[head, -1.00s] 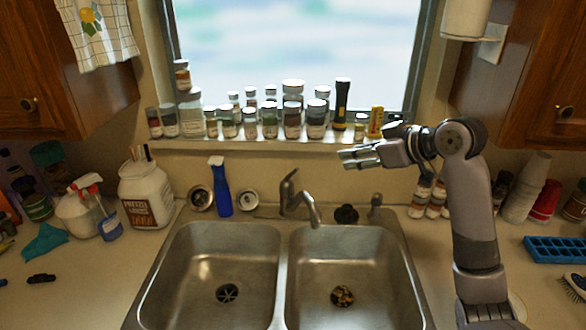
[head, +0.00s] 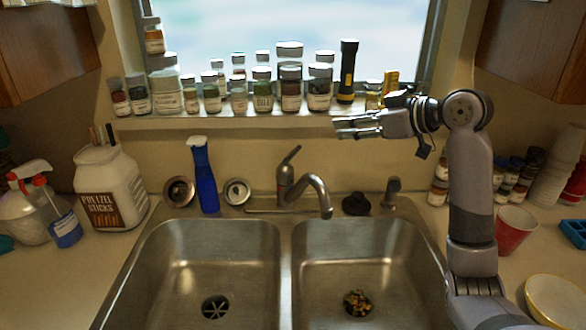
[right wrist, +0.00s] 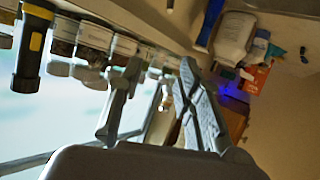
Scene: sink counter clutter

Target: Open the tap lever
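The tap (head: 287,190) stands behind the double sink, with a curved spout (head: 318,190) pointing right and toward me. Its lever (head: 290,156) rises from the top and tilts up to the right. My right gripper (head: 336,127) is above and to the right of the lever, apart from it, with its fingers pointing left in front of the window sill. In the right wrist view the two fingers of the right gripper (right wrist: 162,64) are spread with nothing held between them. The tap is not clear in that view. My left gripper is not in view.
Jars and a black flashlight (head: 347,72) line the sill (head: 215,122) close behind my right gripper.

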